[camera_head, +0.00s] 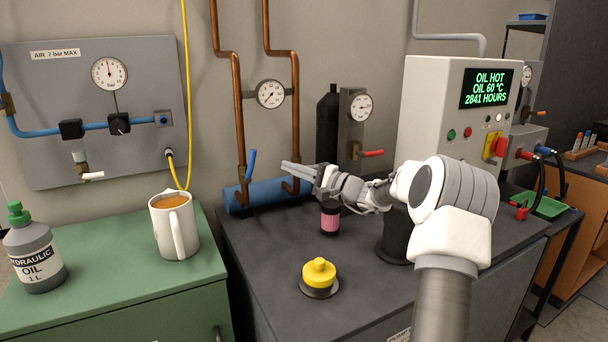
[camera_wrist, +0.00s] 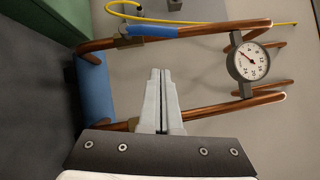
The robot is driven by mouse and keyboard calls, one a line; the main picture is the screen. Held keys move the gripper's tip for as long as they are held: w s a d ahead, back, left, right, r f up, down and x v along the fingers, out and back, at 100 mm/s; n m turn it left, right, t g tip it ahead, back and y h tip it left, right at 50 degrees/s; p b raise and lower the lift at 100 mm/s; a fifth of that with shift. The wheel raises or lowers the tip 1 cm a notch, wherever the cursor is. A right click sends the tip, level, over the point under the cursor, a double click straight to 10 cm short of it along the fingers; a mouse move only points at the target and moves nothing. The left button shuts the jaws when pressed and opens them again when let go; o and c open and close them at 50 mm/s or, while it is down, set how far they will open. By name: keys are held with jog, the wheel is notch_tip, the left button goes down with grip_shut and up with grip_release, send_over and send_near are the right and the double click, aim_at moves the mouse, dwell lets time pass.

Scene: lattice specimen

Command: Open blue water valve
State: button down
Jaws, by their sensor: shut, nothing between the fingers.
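The blue water valve lever (camera_head: 251,164) points up, nearly in line with the left copper pipe (camera_head: 238,115), just above a blue horizontal cylinder (camera_head: 238,198). In the wrist view the lever (camera_wrist: 152,31) lies along the upper pipe, with its valve body (camera_wrist: 127,37) at its left end. My gripper (camera_head: 284,168) reaches left in front of the right copper pipe, to the right of the lever and apart from it. In the wrist view my gripper (camera_wrist: 160,73) is shut and empty, its fingertips below the lever in the picture.
A round gauge (camera_head: 270,94) sits between the pipes. A black bottle-like cylinder (camera_head: 328,125) and a red lever (camera_head: 371,153) are behind my arm. A pink-banded jar (camera_head: 330,218) stands under my wrist. A yellow knob (camera_head: 319,273) and a mug (camera_head: 174,225) stand nearer.

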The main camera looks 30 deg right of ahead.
aim_at(251, 165)
jog(key=w+a+r, duration=0.1)
jog(key=w+a, duration=0.2)
jog(key=a, duration=0.2)
jog(key=shift+w+a+r, duration=0.15)
jog(key=shift+a, duration=0.05)
jog(key=shift+a, duration=0.1)
jog(key=shift+a+r+n+g+h+b, duration=0.15)
jog(key=shift+a+r+n+g+b, duration=0.2)
jog(key=shift+n+b, duration=0.3)
jog(key=shift+a+r+n+g+h+b, duration=0.15)
jog(key=shift+a+r+n+g+b, duration=0.15)
jog(key=shift+n+g+b, duration=0.35)
jog(key=shift+f, duration=0.1)
